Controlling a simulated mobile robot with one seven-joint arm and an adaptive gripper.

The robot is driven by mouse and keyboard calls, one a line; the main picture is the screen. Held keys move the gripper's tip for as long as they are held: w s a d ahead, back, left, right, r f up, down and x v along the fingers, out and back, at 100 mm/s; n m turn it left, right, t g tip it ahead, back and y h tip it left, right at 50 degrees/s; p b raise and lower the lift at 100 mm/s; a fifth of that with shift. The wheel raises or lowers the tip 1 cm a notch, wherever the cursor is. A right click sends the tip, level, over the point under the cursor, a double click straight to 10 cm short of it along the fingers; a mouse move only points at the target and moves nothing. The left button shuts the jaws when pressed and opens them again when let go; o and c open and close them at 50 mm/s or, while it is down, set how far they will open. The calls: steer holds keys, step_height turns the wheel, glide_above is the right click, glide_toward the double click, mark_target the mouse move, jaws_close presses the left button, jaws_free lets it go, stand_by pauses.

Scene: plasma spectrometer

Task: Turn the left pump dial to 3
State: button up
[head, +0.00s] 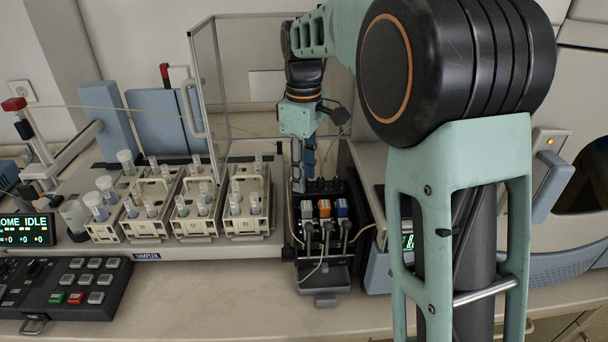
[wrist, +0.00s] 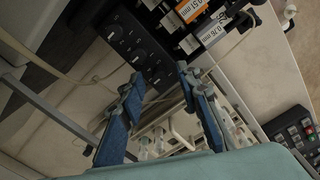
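The black pump (head: 325,225) stands in the middle of the bench in the head view. Its black dial panel (wrist: 130,45) shows in the wrist view with a row of dark knobs bearing pale marks. The left pump dial (wrist: 154,82) appears to be the knob at the lower end, nearest my fingertips; its setting is too small to read. My gripper (head: 300,186) points down over the left rear of the pump. In the wrist view its two blue fingers (wrist: 158,78) are apart with nothing between them. I cannot tell whether they touch the dial.
Pump cassettes (head: 324,208) with tubes sit in front of the dials. Sample racks with vials (head: 198,208) stand left of the pump, with a clear panel (head: 205,90) behind. A keypad (head: 65,290) lies front left. Bare bench (head: 190,300) runs along the front.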

step_height(320, 180, up, 12)
steer(key=shift+f, duration=0.25)
stand_by(0.3)
